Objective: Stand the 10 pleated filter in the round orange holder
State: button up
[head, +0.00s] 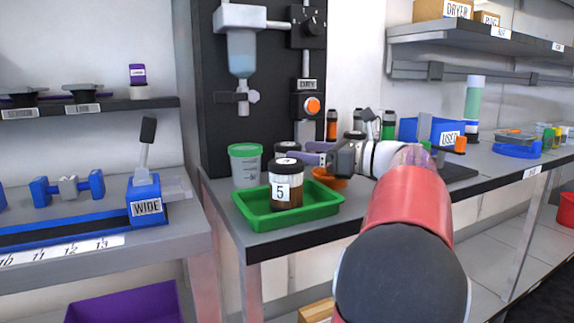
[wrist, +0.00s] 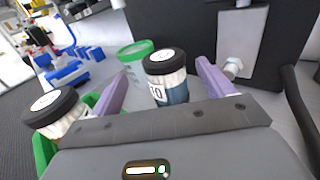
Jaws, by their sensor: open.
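The 10 filter (wrist: 168,85), a white and blue cylinder with a black cap, stands upright between my gripper's (wrist: 162,72) two purple fingers in the wrist view. The jaws are open, with gaps showing beside it. In the head view my gripper (head: 308,157) reaches left over the green tray's back edge. A dark cap (head: 287,147) behind the 5 filter is probably that of the 10 filter; its body is hidden there.
The 5 filter (head: 287,185) stands in the green tray (head: 262,221), and its cap side shows at left in the wrist view (wrist: 55,115). A green-rimmed cup (head: 245,168) stands behind the tray. A dark upright panel (head: 225,120) rises behind. Bottles and a blue USED bin (head: 425,130) lie right.

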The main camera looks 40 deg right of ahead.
aim_at(288, 144)
jog(key=x, duration=0.5)
jog(key=shift+w+d+f, duration=0.1)
jog(key=shift+w+d, duration=0.1)
jog(key=shift+w, duration=0.05)
jog(key=c, duration=1.2)
